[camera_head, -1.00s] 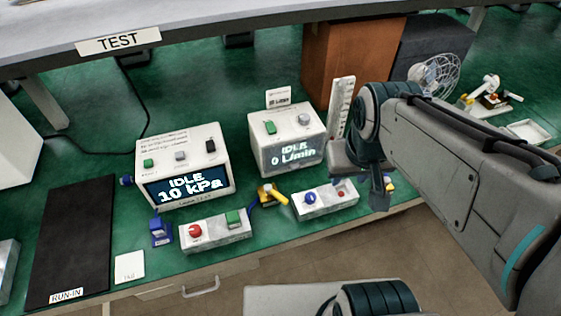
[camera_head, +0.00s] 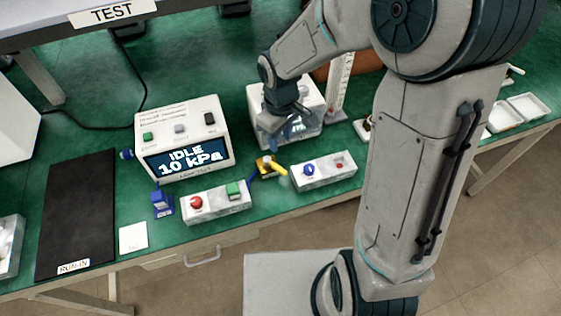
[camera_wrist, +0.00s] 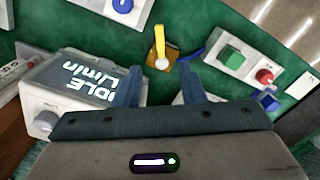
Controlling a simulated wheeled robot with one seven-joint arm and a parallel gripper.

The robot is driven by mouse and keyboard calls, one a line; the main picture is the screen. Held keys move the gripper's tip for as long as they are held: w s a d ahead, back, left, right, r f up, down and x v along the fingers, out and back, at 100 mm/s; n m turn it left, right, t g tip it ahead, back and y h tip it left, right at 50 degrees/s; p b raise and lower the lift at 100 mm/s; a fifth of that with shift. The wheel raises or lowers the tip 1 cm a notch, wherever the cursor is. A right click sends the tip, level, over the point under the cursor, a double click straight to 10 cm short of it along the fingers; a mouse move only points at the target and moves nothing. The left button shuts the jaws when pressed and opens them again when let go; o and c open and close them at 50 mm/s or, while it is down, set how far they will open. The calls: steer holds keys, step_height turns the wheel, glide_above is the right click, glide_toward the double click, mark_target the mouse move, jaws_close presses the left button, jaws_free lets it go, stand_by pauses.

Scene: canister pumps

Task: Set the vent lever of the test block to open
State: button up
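The test block (camera_head: 262,162) is a small brass-coloured block with a yellow vent lever (camera_head: 279,170), at the front of the green bench between two grey control boxes. In the head view the lever points toward the lower right. In the wrist view the block (camera_wrist: 176,68) lies ahead of my gripper, and the lever (camera_wrist: 159,40) points up the picture, away from me. My gripper (camera_wrist: 162,88) has its two blue fingers apart with nothing between them. In the head view my gripper (camera_head: 288,130) hangs over the flow meter, behind the block, not touching the lever.
The flow meter (camera_head: 262,125) reading "IDLE L/min" stands under my gripper. The pressure display box (camera_head: 185,140) reads "IDLE 10 kPa". Control boxes with a red and green button (camera_head: 215,202) and a blue knob (camera_head: 325,172) flank the block. A blue tube runs beside it.

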mark_target(281, 169)
step_height(281, 169, down, 13)
stand_by(0.4)
jaws_close()
